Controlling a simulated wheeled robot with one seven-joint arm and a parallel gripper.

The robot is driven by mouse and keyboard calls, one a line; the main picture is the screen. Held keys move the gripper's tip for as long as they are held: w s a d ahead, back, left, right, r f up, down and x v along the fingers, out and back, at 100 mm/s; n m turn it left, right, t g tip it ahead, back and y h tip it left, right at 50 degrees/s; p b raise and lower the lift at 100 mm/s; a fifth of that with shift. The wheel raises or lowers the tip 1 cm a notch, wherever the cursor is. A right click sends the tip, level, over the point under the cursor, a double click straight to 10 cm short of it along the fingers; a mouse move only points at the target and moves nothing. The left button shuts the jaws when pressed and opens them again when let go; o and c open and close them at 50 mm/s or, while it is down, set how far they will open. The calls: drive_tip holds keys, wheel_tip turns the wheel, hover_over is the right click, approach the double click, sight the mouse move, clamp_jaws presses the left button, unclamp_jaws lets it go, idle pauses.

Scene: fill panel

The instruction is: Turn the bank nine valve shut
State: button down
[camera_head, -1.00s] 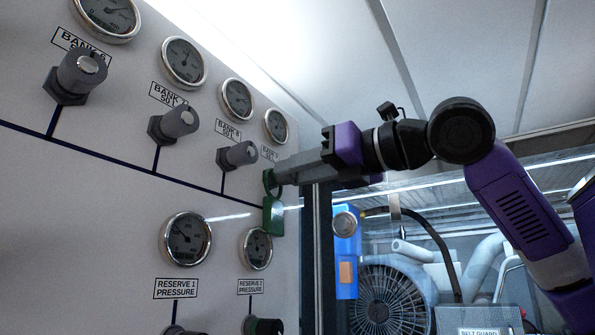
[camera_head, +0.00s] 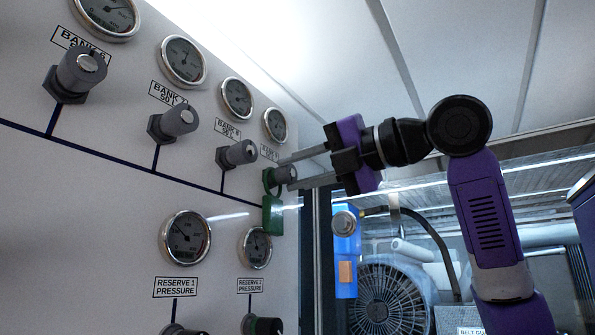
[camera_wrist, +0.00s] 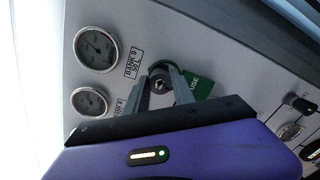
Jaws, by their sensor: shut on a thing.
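The bank nine valve is a grey knob (camera_head: 284,173) at the right end of the upper row on the white panel. In the wrist view the knob (camera_wrist: 158,84) sits between my fingers, under the BANK 9 label (camera_wrist: 133,63). A green ring with a green tag (camera_head: 272,214) is around its base; the tag (camera_wrist: 196,86) reads "USE" in the wrist view. My gripper (camera_head: 288,175) is shut on the knob, one finger on each side. The fingers partly hide the knob. The bank nine gauge (camera_head: 276,125) is above it.
The bank eight valve (camera_head: 237,155) is close to the left, with bank seven's (camera_head: 173,122) beyond. The reserve 2 gauge (camera_head: 256,248) is below the tag. A window frame stands right of the panel, with a fan (camera_head: 378,300) behind glass.

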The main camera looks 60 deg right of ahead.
drive_tip(key=m, duration=0.4)
drive_tip(key=m+b, duration=0.1)
drive_tip(key=m, duration=0.3)
drive_tip(key=shift+d+f+m+y+b, duration=0.1)
drive_tip(key=shift+f+m+y+b, duration=0.05)
drive_tip(key=shift+m+y+b, duration=0.2)
drive_tip(key=m+b, duration=0.1)
drive_tip(key=m, duration=0.3)
drive_tip(key=shift+f, duration=0.1)
drive_tip(key=m+b, duration=0.1)
drive_tip(key=m, duration=0.3)
drive_tip(key=shift+f+y+b, duration=0.1)
drive_tip(key=shift+y+b, duration=0.15)
drive_tip(key=shift+b, duration=0.1)
drive_tip(key=m+b, duration=0.2)
drive_tip(key=m, duration=0.2)
drive_tip(key=m+b, duration=0.1)
drive_tip(key=m, duration=0.3)
drive_tip(key=shift+f+b, duration=0.1)
drive_tip(key=shift+b, duration=0.2)
drive_tip(key=m+b, duration=0.2)
drive_tip(key=m, duration=0.2)
drive_tip(key=shift+a+t, duration=0.2)
drive_tip(key=shift+t, duration=0.1)
drive_tip(key=shift+m+b, duration=0.8)
drive_tip(key=shift+m, duration=1.25)
